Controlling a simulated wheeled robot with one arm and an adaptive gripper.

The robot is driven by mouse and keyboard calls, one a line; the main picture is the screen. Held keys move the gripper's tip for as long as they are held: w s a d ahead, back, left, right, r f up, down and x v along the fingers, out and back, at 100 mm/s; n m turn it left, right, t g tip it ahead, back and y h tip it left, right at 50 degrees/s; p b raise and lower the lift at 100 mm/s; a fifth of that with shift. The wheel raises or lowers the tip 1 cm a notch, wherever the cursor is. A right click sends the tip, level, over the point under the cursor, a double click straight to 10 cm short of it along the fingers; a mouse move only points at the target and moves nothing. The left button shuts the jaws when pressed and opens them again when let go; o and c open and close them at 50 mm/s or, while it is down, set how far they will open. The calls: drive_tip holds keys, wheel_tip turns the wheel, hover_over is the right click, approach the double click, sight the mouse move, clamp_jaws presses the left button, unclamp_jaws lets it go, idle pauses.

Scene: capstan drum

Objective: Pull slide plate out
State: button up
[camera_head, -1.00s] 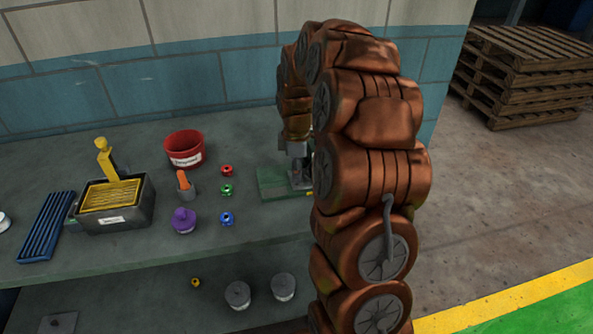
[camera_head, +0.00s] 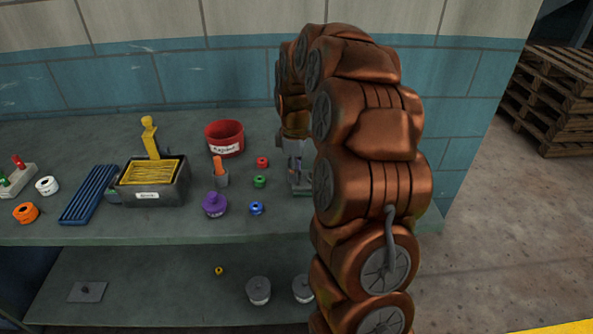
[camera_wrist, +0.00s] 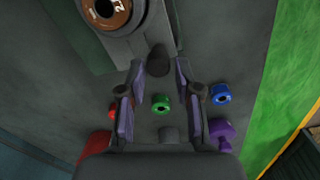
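In the wrist view, a grey fixture (camera_wrist: 125,48) carries a copper-coloured ring (camera_wrist: 106,10) with a white label. A dark rounded knob (camera_wrist: 158,62) stands at the fixture's near end; I cannot tell for certain which part is the slide plate. My gripper (camera_wrist: 157,70) is open, with its two purple-padded fingers either side of the knob. A gap shows between the fingers and the knob, and nothing is held. In the head view, my arm hides most of the fixture (camera_head: 300,180) at the right part of the bench.
On the bench (camera_head: 130,222) stand red (camera_head: 262,162), green (camera_head: 259,181) and blue (camera_head: 256,208) rings, a purple knobbed piece (camera_head: 214,205), a red bucket (camera_head: 225,138) and a grey box (camera_head: 152,184). A flat plate with a knob (camera_head: 88,292) lies on the lower shelf.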

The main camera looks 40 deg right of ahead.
drive_tip(key=shift+o, duration=1.1)
drive_tip(key=shift+s+d, duration=0.1)
drive_tip(key=shift+d, duration=0.05)
wheel_tip(320, 180, up, 12)
